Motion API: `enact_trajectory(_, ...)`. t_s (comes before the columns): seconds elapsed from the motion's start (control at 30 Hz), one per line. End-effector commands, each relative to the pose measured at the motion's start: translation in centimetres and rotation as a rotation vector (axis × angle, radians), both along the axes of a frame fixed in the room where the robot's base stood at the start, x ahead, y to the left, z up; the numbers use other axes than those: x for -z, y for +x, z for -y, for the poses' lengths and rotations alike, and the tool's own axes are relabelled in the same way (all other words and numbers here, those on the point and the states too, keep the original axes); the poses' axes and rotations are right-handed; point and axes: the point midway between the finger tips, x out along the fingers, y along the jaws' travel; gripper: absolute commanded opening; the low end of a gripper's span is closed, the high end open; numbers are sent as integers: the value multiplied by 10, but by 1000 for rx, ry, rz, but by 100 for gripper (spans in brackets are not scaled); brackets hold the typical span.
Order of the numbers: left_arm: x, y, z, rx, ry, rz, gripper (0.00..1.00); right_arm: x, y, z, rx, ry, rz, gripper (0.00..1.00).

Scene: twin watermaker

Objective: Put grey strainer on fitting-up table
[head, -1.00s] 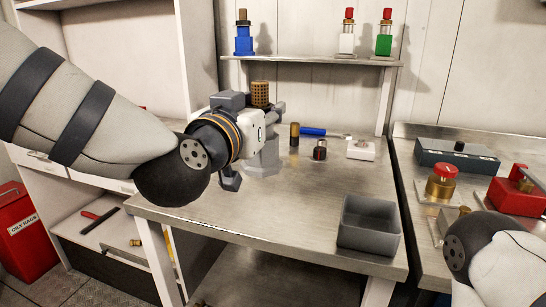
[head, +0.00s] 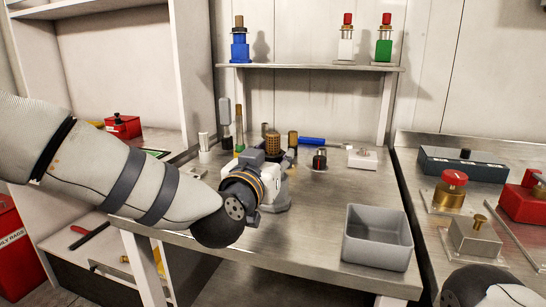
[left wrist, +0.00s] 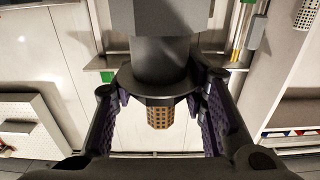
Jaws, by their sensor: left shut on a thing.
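The grey strainer (head: 276,194) has a grey body with a brown mesh basket (head: 272,143) on top. My left gripper (head: 270,162) is shut on it and holds it upright at the steel fitting-up table (head: 215,226). I cannot tell whether its base touches the top. In the left wrist view the strainer's grey flange (left wrist: 152,84) and mesh (left wrist: 160,114) show between the two fingers. My gripper hides part of the body in the head view. Only part of my right arm shows at the lower right; its gripper is out of view.
A grey open bin (head: 378,238) stands at the table's right front. A black knob with a red mark (head: 320,159), a white block (head: 362,159) and a blue-handled tool (head: 313,141) lie farther back. Another bench with red and brass parts is on the right. The table's front middle is clear.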

Motion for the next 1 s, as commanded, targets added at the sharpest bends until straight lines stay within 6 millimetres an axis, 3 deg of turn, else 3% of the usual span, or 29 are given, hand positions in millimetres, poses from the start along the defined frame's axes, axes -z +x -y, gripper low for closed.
enact_trajectory(0.13, 1, 0, 0, -1, -1, 5, 0, 0, 0, 0, 0, 0, 1, 40)
enact_trajectory(0.17, 3, 0, 0, 0, 1, -1, 41, 0, 0, 0, 0, 0, 1, 40)
enact_trajectory(0.23, 3, 0, 0, -1, 1, 0, 57, 0, 0, 0, 0, 0, 1, 40)
enact_trajectory(0.27, 3, 0, 0, -1, 1, 0, 59, 0, 0, 0, 0, 0, 1, 40)
enact_trajectory(0.6, -2, -1, 0, 0, -1, 1, 59, -1, 1, 0, 0, 0, 2, 40)
enact_trajectory(0.77, -5, -31, -10, 1, 0, 2, 59, -7, 7, 0, 0, 0, 22, 40)
enact_trajectory(1.0, -4, -89, -29, 1, 1, 3, 59, -16, 15, 0, 1, 0, 50, 40)
